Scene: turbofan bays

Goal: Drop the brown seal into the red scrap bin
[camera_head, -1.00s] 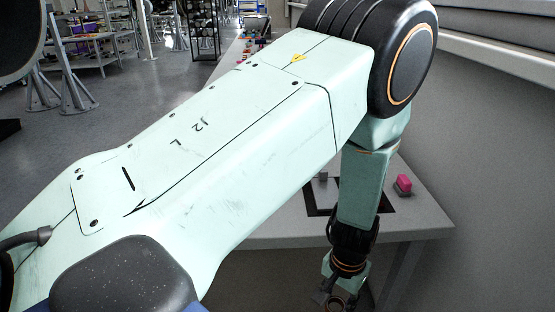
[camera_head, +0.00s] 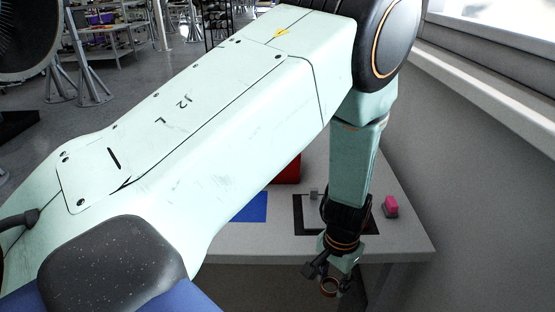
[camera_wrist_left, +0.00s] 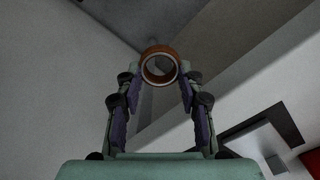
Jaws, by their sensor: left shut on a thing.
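The brown seal (camera_wrist_left: 157,50) is a ring held between the fingertips of my left gripper (camera_wrist_left: 160,75) in the left wrist view. In the head view the seal (camera_head: 322,289) hangs at the lower end of my left arm, low and in front of the table's front edge. My left gripper (camera_head: 332,277) is shut on it and points down. The red scrap bin (camera_head: 288,173) stands on the table behind my left arm, which hides most of it. A red patch at the lower right of the wrist view may be the same bin. My right gripper is not in view.
A wall runs along the right. Stands and benches are far back at the left.

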